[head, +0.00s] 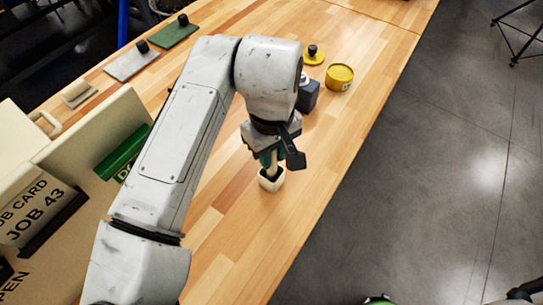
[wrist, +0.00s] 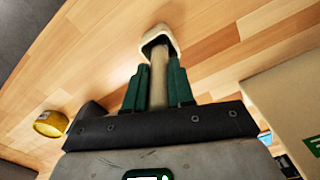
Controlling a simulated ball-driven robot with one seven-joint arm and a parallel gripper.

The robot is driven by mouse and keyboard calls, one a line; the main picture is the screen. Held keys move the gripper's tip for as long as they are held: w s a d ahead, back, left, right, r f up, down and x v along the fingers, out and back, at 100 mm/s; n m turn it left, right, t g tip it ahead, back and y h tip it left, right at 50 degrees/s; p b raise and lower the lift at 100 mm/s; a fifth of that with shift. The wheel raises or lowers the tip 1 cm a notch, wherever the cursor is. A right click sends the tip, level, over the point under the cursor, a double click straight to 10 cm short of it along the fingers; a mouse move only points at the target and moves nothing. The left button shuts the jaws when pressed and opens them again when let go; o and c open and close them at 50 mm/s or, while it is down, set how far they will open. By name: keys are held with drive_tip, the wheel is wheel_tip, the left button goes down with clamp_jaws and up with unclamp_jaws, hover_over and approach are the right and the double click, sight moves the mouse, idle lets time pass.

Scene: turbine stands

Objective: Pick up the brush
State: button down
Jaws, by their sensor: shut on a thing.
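The brush shows as a pale, slim handle (wrist: 159,78) in the wrist view. My gripper (wrist: 158,85) is shut on this handle, with a green finger on each side. The handle's far end runs into a small cream cup-shaped piece (wrist: 160,38) with a dark inside; I cannot tell whether this is part of the brush or a holder. In the head view my gripper (head: 271,158) points down over the table, with the cream piece (head: 270,180) just below it. The handle is mostly hidden there by the fingers. I cannot tell whether the piece touches the table.
A wooden table (head: 330,140) carries a yellow tin (head: 340,77), a yellow disc with a black knob (head: 314,56) and a dark block (head: 308,96) beyond my gripper. Knobbed plates, grey (head: 132,62) and green (head: 174,33), lie far left. A cream job-card stand (head: 90,150) is left.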

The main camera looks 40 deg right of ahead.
wheel_tip(320, 180, up, 10)
drive_tip(key=shift+b, duration=0.4)
idle(2.2)
